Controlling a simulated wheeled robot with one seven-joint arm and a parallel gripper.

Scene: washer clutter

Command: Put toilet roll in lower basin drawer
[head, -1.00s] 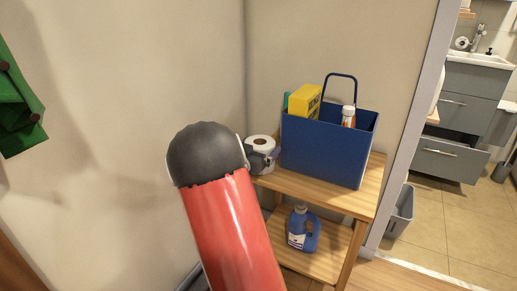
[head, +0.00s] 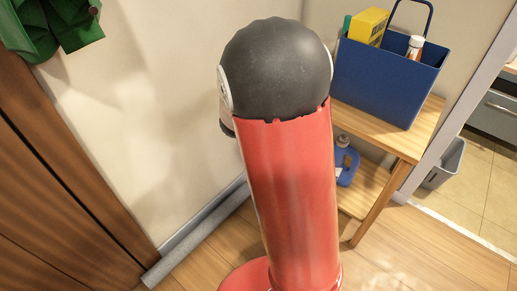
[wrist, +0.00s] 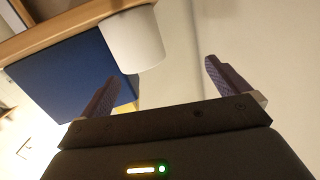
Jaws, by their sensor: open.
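The white toilet roll (wrist: 133,42) is in the wrist view at the top, against the wooden shelf and beside the blue box. My gripper (wrist: 162,72) is open and empty. The roll lies ahead of its fingers, nearer the left finger in the picture; I cannot tell how far. In the head view my red arm with its black joint hides the roll and the gripper. The grey lower basin drawer (head: 494,118) shows partly at the right edge of the head view, with a dark gap above its front.
A wooden shelf (head: 420,128) holds a blue box (head: 388,85) with a yellow pack and a bottle. A blue jug (head: 347,167) stands on the lower shelf. A grey bin (head: 445,163) is by the doorway. The wooden floor in front is clear.

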